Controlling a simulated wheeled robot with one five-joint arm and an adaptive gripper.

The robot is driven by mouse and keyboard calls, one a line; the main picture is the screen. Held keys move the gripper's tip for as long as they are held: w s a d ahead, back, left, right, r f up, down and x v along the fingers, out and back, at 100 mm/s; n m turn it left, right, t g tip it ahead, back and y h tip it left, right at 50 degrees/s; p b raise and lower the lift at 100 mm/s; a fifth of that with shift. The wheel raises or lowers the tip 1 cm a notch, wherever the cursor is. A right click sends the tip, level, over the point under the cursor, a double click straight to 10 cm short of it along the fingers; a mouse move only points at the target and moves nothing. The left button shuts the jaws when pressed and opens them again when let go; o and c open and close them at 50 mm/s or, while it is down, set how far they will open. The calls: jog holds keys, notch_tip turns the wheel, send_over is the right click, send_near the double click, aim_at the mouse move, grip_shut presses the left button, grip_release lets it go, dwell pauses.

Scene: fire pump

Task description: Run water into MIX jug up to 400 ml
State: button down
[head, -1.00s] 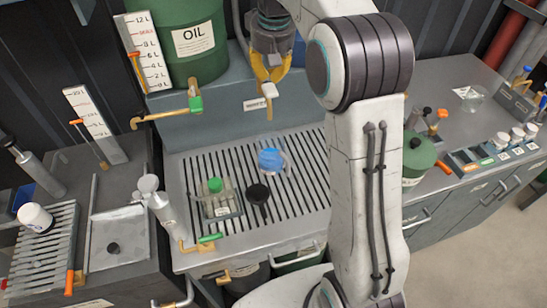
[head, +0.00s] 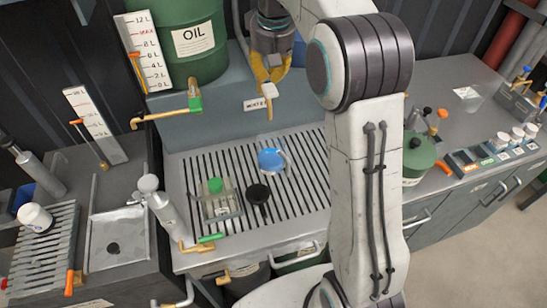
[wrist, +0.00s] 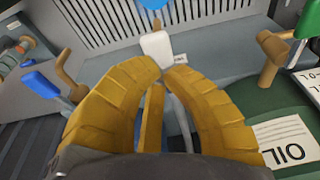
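A clear jug-like vessel with blue in it (head: 272,160) stands on the slotted drain grate (head: 310,185); I cannot read any MIX mark or level on it. Its blue top just shows at the upper edge of the wrist view (wrist: 153,3). Above and behind it, my gripper (head: 267,84) points down in front of the water label. Its yellow fingers (wrist: 165,75) come together at the tips. A pale block-like handle (head: 268,90) is right at the fingertips, and also shows just beyond them in the wrist view (wrist: 157,47); contact is unclear.
A green oil drum (head: 195,40) stands at the back left, with a green-handled brass tap (head: 192,104) below. A green canister (head: 418,158) stands to the right.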

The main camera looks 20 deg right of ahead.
aim_at(271, 90)
jog(key=shift+f+b, duration=2.05)
jog(key=shift+f, duration=0.75)
dwell(5.2)
